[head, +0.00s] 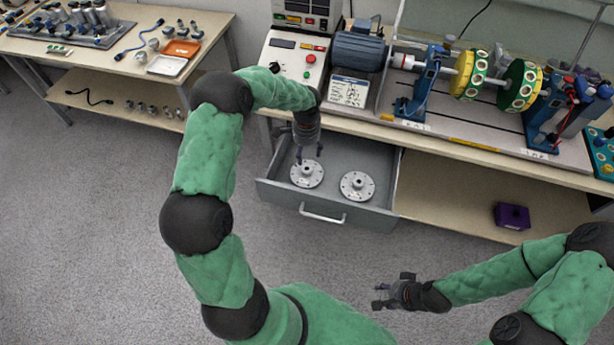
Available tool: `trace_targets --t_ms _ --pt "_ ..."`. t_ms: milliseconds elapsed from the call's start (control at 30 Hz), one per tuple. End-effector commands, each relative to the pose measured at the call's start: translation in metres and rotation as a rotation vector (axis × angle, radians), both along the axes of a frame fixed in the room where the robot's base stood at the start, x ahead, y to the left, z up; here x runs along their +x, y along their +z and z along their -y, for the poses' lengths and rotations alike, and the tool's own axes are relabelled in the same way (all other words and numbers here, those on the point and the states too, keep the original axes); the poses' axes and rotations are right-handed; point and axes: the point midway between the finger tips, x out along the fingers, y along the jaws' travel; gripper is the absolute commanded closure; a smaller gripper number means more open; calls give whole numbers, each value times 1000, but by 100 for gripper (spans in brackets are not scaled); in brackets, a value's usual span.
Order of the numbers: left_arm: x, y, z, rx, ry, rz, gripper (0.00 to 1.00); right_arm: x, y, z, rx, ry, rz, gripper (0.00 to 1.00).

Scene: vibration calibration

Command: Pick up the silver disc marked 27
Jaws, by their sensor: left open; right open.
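Two silver discs lie in an open grey drawer (270,192) under the bench. The left disc (307,181) and the right disc (357,187) each have a raised hub and a ring of small holes. I cannot read any number on either disc, so I cannot tell which is marked 27. My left gripper (309,156) is open and points down over the back of the left disc. I cannot tell how high above it the fingertips are. My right gripper (378,295) is open and empty, in front of the drawer, over the floor.
A bench carries a motor (358,50), a control box (293,67) and a shaft with green-yellow wheels (520,86). A purple box (511,216) sits on the lower shelf at right. A side table (110,60) at left holds tools and small trays. The floor before the drawer is clear.

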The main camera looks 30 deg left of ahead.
Motion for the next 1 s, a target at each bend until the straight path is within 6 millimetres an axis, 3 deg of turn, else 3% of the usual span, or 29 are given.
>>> trace_targets --t_ms 333,567,833,1000 --pt "0 -46 0 0 0 -1 35 0 -15 0 0 0 1 56" --pt "0 -60 0 0 1 -1 35 0 -20 0 0 0 0 56" --pt "0 -96 1 0 0 -1 35 0 -40 0 0 0 0 56" --pt "0 -106 1 0 -1 0 35 0 -43 0 0 0 0 56"
